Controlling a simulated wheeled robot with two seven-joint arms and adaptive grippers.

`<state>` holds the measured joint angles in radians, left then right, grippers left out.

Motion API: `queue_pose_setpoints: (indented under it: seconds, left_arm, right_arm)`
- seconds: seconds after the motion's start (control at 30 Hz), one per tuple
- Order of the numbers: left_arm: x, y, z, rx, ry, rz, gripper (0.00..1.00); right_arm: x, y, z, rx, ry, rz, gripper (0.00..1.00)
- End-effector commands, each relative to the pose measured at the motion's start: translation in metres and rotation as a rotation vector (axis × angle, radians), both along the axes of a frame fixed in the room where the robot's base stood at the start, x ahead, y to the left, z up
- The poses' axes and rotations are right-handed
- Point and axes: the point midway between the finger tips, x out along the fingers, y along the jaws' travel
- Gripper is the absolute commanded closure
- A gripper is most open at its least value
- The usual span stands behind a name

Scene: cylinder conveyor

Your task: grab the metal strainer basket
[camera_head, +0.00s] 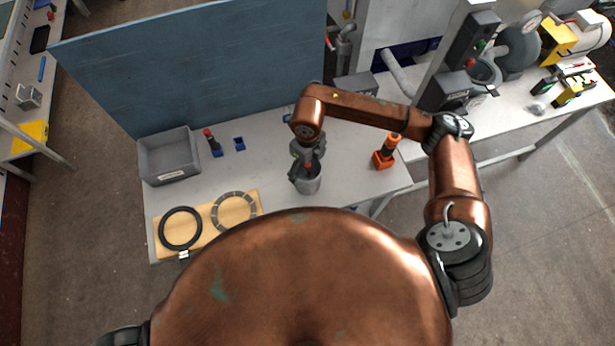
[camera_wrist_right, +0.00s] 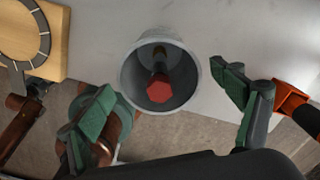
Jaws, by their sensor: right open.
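The metal strainer basket (camera_head: 311,185) is a grey, round, open-topped cup on the white table. In the right wrist view the basket (camera_wrist_right: 133,72) shows its open mouth, with a dark-shafted, red-tipped object (camera_wrist_right: 160,88) inside it. My right gripper (camera_head: 306,163) is above the basket in the head view, hiding part of its rim. In the right wrist view its green-padded fingers (camera_wrist_right: 162,78) are spread wide, one on each side of the basket, with gaps between them and its wall. My left gripper is not in view.
A grey bin (camera_head: 169,158) stands at the table's left, near a red-topped blue item (camera_head: 213,143) and a small blue block (camera_head: 239,144). A wooden board (camera_head: 206,223) with two rings lies in front. An orange tool holder (camera_head: 383,160) stands right of the basket. A blue panel (camera_head: 200,65) rises behind.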

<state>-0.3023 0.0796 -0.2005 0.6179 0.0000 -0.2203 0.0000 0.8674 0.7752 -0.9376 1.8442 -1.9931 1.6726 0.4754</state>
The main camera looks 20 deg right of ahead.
Motion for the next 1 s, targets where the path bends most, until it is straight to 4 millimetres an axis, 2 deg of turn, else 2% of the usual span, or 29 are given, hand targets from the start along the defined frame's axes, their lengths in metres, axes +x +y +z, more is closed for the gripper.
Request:
queue_pose_setpoints:
  seconds: [0.2,1.0]
  left_arm:
    - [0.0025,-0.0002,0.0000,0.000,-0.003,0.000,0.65]
    - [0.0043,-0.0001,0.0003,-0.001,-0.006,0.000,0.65]
  right_arm:
    - [0.0004,0.0003,-0.0009,0.001,-0.001,0.000,0.14]
    - [0.0004,0.0003,-0.0004,0.001,-0.001,0.000,0.69]
